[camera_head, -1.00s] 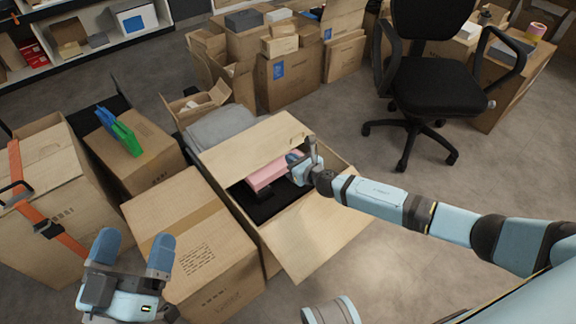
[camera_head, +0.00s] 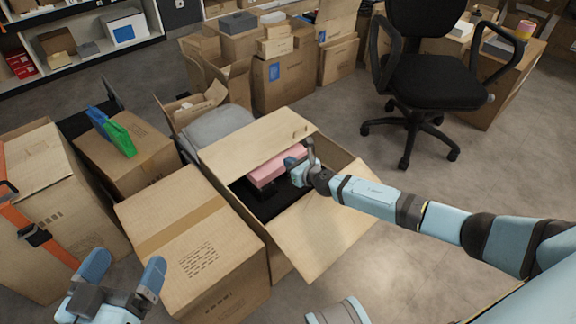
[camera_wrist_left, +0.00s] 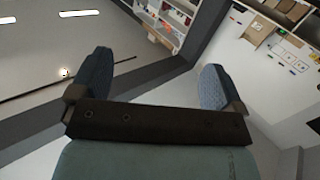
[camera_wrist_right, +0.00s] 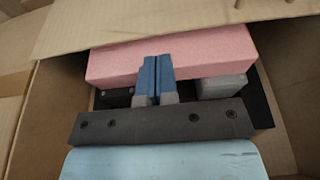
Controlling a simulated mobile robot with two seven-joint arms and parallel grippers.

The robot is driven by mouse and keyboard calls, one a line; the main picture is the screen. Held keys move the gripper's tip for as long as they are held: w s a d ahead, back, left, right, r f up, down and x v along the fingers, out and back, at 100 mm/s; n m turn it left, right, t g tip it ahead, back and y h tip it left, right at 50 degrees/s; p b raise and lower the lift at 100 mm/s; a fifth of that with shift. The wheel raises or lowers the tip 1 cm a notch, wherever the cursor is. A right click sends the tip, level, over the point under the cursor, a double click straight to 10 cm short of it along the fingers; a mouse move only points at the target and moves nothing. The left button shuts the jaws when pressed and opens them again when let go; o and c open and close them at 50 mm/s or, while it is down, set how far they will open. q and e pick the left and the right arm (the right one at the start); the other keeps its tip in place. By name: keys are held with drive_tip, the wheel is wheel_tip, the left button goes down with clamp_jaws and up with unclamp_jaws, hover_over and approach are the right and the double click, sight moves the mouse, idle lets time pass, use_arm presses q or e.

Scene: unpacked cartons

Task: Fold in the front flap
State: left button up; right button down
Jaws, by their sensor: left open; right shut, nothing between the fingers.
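An open carton (camera_head: 265,245) stands in the middle of the head view. Its far flap (camera_head: 258,142), with a small hand hole, lies inward over the far part of the opening. Its near-right flap (camera_head: 330,225) slopes outward and down. A pink box (camera_head: 277,168) and dark items lie inside; the pink box also shows in the right wrist view (camera_wrist_right: 205,52). My right gripper (camera_head: 290,164) is shut and empty over the opening, its fingertips (camera_wrist_right: 156,62) in front of the pink box. My left gripper (camera_head: 122,268) is open and empty at the lower left, away from the carton.
A closed carton (camera_head: 170,220) stands left of the open one. A carton with green and blue clamps (camera_head: 122,138) and a strapped carton (camera_head: 75,215) are further left. A black office chair (camera_head: 435,80) and stacked cartons (camera_head: 285,78) stand behind.

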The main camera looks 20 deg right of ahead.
use_arm(q)
wheel_tip(320, 180, up, 7)
drive_tip(key=s+n+t+p, duration=0.1)
drive_tip(key=n+t+p, duration=0.1)
drive_tip(key=p, duration=0.5)
drive_tip(key=shift+r, duration=0.2)
drive_tip(key=shift+s, duration=0.15)
idle(0.4)
